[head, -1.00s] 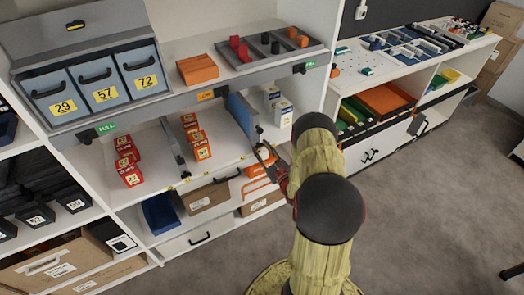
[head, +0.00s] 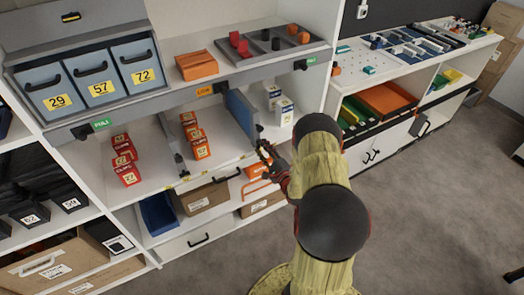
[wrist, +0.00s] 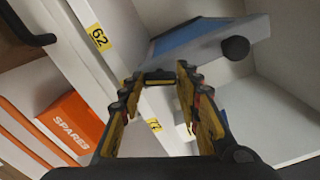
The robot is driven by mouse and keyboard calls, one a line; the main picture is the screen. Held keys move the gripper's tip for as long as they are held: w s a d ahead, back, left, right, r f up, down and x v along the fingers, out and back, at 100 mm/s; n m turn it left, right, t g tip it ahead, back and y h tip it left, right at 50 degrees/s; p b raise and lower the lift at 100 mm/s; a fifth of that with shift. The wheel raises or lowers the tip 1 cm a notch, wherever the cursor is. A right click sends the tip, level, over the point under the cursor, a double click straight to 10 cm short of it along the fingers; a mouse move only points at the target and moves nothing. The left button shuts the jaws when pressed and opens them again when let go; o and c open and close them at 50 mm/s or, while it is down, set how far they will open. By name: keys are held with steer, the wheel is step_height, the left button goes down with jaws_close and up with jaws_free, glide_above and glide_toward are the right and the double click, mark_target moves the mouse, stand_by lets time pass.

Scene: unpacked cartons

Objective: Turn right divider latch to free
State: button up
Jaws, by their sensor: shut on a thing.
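The right divider (head: 240,114) is a blue upright panel on the middle shelf, right of the orange boxes. Its front edge faces me. In the wrist view the blue panel (wrist: 195,38) shows above my gripper, with a round dark knob (wrist: 235,48) beside it. My gripper (head: 265,151) is at the shelf front, just below the divider's front end. In the wrist view my gripper (wrist: 156,82) has its yellow-padded fingers around a small dark bar, the latch (wrist: 158,76), at the fingertips. The latch's exact angle is hard to tell.
Orange boxes (head: 195,137) stand left of the divider, white boxes (head: 284,110) right of it. A second divider (head: 172,142) stands further left. An orange SPARES box (wrist: 72,127) lies below. Blue bins (head: 93,82) and a grey tray (head: 272,45) sit above.

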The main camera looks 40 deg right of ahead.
steer(key=shift+f+n+b, duration=0.15)
steer(key=shift+n+b, duration=0.6)
steer(key=shift+n, duration=1.45)
steer(key=o, duration=1.2)
steer(key=shift+c, duration=0.2)
steer(key=v, duration=1.2)
